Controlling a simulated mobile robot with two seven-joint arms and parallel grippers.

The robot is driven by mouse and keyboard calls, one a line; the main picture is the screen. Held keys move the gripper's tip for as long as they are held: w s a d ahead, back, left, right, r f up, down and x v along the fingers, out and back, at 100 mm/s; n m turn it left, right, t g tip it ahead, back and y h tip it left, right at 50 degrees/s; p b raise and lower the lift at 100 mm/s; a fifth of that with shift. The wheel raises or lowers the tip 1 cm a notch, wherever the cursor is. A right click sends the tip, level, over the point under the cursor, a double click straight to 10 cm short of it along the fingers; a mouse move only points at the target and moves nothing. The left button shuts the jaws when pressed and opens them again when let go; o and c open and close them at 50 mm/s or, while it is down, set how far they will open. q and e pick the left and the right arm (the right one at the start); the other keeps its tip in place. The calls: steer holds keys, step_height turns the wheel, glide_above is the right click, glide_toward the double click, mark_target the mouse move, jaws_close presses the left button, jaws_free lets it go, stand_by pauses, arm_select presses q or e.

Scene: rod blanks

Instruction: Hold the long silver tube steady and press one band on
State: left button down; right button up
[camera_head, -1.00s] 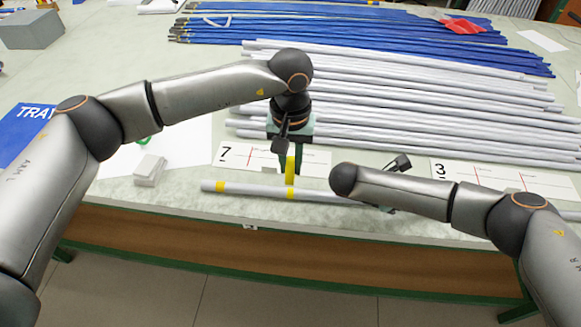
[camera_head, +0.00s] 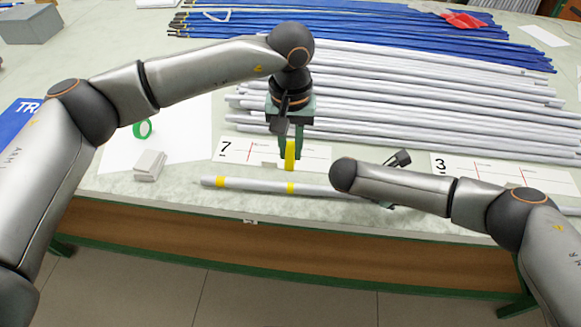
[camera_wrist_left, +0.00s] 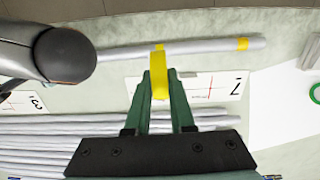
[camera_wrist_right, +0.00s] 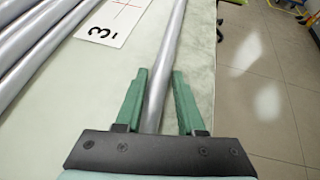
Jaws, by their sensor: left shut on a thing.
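The long silver tube (camera_head: 255,186) lies along the table's front edge, with one yellow band (camera_head: 220,182) near its left end and another yellow band (camera_head: 291,188) farther right. My left gripper (camera_head: 290,155) is shut on a yellow strip (camera_head: 290,152), held above and behind the second band, apart from the tube in the head view. The strip also shows between the fingertips in the left wrist view (camera_wrist_left: 160,84). My right gripper (camera_wrist_right: 160,92) has its fingers open on both sides of the tube, with a gap visible.
Several silver tubes (camera_head: 400,100) and blue tubes (camera_head: 350,30) lie behind. Cards marked 7 (camera_head: 230,150) and 3 (camera_head: 450,167) lie between. A pale block (camera_head: 149,165) and green ring (camera_head: 142,129) are at left. The table's front edge is close to the tube.

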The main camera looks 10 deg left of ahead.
steer(key=o, duration=0.4)
steer(key=v, duration=1.2)
steer(key=shift+r, duration=0.1)
